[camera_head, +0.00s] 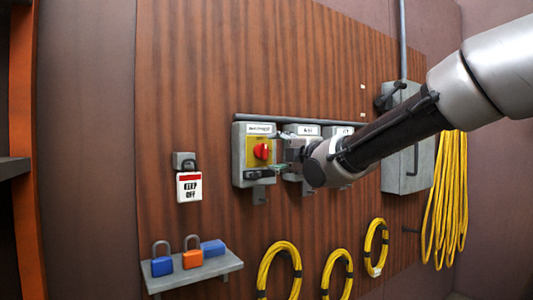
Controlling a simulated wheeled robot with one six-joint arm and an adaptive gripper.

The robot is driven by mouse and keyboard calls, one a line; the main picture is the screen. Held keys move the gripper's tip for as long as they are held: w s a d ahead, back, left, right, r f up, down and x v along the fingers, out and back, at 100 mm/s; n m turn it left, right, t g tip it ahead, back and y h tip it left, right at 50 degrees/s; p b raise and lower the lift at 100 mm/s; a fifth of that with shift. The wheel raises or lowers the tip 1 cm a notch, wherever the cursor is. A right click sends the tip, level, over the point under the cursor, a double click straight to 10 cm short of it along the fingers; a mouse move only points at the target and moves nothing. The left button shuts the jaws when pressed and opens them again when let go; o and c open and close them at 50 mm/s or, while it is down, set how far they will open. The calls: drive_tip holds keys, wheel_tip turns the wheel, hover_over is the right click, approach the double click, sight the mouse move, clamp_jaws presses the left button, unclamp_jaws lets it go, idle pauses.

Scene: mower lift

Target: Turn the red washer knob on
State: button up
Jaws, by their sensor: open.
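The red knob (262,151) sits on a yellow plate on the front of a grey switch box (238,164), the leftmost of a row on the wooden wall panel. The small label on top of this box is too small to read for sure. My gripper (271,155) comes in from the right with its fingers apart, one above and one below the knob's level. It is at the knob's right side. I cannot tell whether a finger touches the knob. My gripper and arm partly hide the neighbouring boxes.
More grey switch boxes (301,130) stand close on the right. A red-and-white tag hangs from a padlock (189,186) at left. A shelf (195,275) holds padlocks below. Yellow cable coils (279,270) hang below, and a grey cabinet (405,165) is at right.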

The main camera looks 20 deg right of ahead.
sight(266, 152)
drive_tip(key=x, duration=0.6)
drive_tip(key=shift+w+a, duration=0.1)
drive_tip(key=shift+w, duration=0.3)
drive_tip(key=shift+c, duration=0.2)
drive_tip(key=shift+f, duration=0.1)
drive_tip(key=c, duration=0.9)
